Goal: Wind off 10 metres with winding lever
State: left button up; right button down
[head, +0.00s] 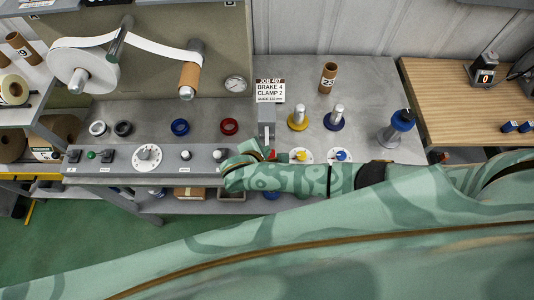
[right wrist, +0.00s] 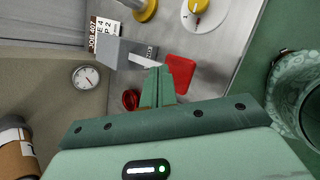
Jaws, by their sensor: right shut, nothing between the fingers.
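A white paper web runs from a white roll (head: 75,68) over a grey bar (head: 121,38) to a brown core (head: 190,75). My right gripper (head: 266,153) is at the front edge of the grey bench, by a grey upright block (head: 267,118). In the right wrist view its fingers (right wrist: 162,72) are shut and empty, between the grey block (right wrist: 113,52) and a red square part (right wrist: 181,74). I cannot tell whether they touch either. I cannot tell for sure which part is the winding lever. My left gripper is not in view.
The front panel (head: 115,165) carries a white dial (head: 148,153) and switches. Yellow (head: 301,156) and blue (head: 341,156) knobs sit right of the gripper. A job card (head: 269,91) reads brake 4, clamp 2. A black box (head: 484,72) on the wooden table shows 0.

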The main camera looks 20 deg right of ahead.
jog(key=shift+f, duration=0.1)
jog(key=shift+f, duration=0.35)
jog(key=shift+s+f+b, duration=0.1)
jog(key=shift+f+b, duration=0.95)
jog(key=shift+f, duration=0.75)
dwell(2.1)
jog(key=shift+r+p, duration=2.25)
jog(key=shift+p, duration=0.25)
notch_tip(320, 180, up, 5)
jog(key=p, duration=0.5)
jog(key=shift+r+p, duration=0.1)
jog(key=shift+p, duration=0.2)
